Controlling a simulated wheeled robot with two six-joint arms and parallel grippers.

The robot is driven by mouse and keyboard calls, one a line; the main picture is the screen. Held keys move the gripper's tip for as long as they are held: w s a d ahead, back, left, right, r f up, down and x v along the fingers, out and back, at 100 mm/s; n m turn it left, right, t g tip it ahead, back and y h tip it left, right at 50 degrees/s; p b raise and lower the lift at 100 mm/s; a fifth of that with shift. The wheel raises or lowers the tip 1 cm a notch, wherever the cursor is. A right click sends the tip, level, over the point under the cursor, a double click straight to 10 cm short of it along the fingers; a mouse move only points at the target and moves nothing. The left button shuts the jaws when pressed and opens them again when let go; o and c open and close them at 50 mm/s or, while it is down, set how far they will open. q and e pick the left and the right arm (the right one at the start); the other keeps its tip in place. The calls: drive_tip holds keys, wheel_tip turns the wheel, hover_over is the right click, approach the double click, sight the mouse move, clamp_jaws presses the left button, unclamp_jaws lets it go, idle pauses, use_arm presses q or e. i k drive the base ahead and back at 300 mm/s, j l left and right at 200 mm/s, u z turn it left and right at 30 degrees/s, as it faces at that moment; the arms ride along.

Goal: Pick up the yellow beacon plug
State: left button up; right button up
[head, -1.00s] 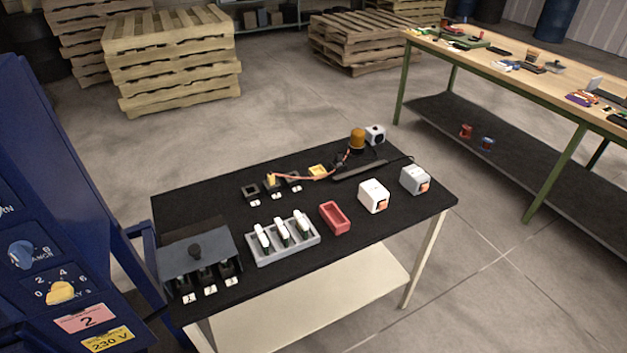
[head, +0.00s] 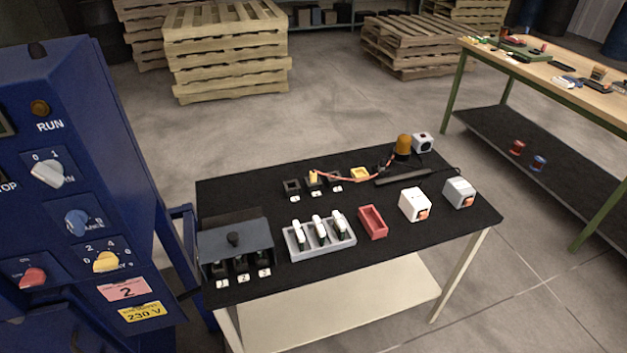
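The yellow beacon plug (head: 313,177) stands upright in the middle one of three small black sockets (head: 292,187) at the back of the black table. An orange-red cable (head: 345,176) runs from it to the right, toward the amber beacon (head: 403,146). Neither of my grippers is in the head view.
The black table (head: 450,222) also holds a grey tray (head: 322,249) with several white-and-dark pieces, a red bin (head: 373,222), two white boxes (head: 414,204) and a grey covered box (head: 236,240). A blue control cabinet (head: 120,190) stands close on the left.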

sight(312, 175)
drive_tip(key=i+l+u, duration=0.15)
drive_tip(key=l, duration=0.2)
drive_tip(key=i+l+u, duration=0.15)
drive_tip(key=l, duration=0.2)
drive_tip(key=i+l+u, duration=0.1)
drive_tip(key=l, duration=0.25)
drive_tip(key=i+l+u, duration=0.15)
drive_tip(key=l, duration=0.25)
drive_tip(key=i+l+u, duration=0.15)
drive_tip(key=l, duration=0.25)
